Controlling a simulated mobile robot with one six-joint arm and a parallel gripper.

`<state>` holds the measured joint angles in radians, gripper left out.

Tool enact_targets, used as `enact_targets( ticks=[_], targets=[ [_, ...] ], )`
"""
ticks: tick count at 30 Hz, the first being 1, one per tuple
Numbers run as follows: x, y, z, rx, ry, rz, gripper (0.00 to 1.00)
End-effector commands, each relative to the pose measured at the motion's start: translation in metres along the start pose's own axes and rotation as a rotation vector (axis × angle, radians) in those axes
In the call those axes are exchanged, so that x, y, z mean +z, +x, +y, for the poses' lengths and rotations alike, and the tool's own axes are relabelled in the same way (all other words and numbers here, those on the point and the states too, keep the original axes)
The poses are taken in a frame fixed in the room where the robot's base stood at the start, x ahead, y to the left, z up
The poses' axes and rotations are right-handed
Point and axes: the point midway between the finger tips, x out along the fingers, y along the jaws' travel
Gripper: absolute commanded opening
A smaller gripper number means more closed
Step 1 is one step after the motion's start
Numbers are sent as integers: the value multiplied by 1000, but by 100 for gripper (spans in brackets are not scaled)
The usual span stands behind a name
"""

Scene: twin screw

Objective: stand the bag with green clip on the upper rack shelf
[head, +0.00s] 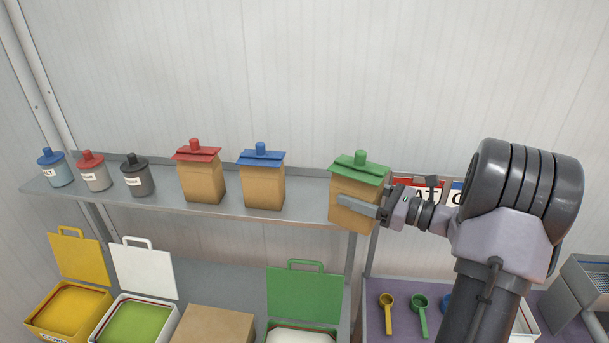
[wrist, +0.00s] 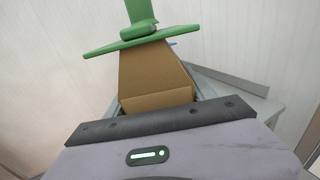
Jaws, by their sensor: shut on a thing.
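The bag with green clip (head: 352,218) is a brown paper bag topped by a green clip (head: 359,166). My gripper (head: 362,207) is shut on the bag's body and holds it upright at the right end of the upper rack shelf (head: 305,197). The bag overlaps the shelf's front edge in the head view, and I cannot tell whether its base touches the shelf. In the wrist view the bag (wrist: 150,75) fills the middle, with its green clip above; the fingertips are hidden there.
On the shelf stand a bag with blue clip (head: 262,185), a bag with red clip (head: 203,182) and several small jars at the left. Shelf space between the blue-clip bag and the held bag is clear. Open bins, including a green-lidded one (head: 304,293), stand below. Scoops (head: 419,312) lie at the right.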

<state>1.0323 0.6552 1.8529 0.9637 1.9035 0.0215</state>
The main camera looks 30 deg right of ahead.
Motion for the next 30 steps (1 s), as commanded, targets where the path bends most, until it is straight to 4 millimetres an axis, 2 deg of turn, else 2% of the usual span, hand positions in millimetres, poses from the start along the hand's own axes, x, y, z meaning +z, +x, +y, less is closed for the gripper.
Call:
enact_targets(
  ticks=[1,6,10,14,19,29,30],
  targets=[
    [2,15,-9,5,0,-1,15],
    [-4,62,-43,4,0,-1,15],
    [-8,85,-60,2,-1,-1,15],
    [-14,92,-66,0,2,-1,15],
    [-43,92,-66,0,3,0,15],
    [-50,92,-66,0,0,-1,15],
    [-49,92,-66,0,0,0,67]
  ],
)
